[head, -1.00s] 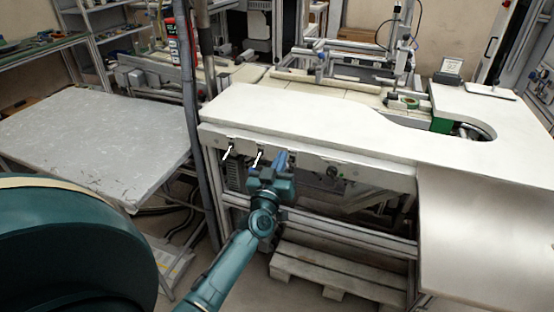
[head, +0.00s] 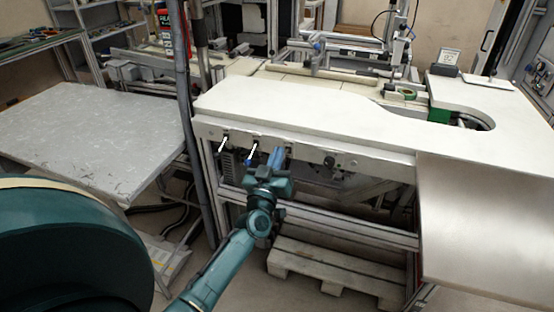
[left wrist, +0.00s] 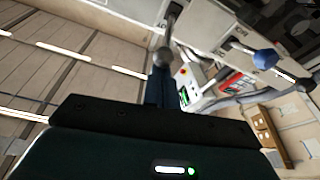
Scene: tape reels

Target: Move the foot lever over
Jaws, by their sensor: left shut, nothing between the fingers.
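Several small levers hang from the front rail of the white table. One with a blue knob (head: 248,162) shows in the head view, and its knob also shows in the left wrist view (left wrist: 265,58). Another lever with a grey knob (left wrist: 163,57) stands right at my fingertips in the left wrist view; contact cannot be told. The labels are too small to tell which is the foot lever. My left gripper (head: 278,157) is shut and empty, just right of the blue-knobbed lever, below the table edge. My right gripper is not in view.
A metal frame and a wooden pallet (head: 330,272) are below. A grey post (head: 188,130) stands left of the levers. A grey table (head: 80,140) is at the left, a metal panel (head: 485,220) at the right.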

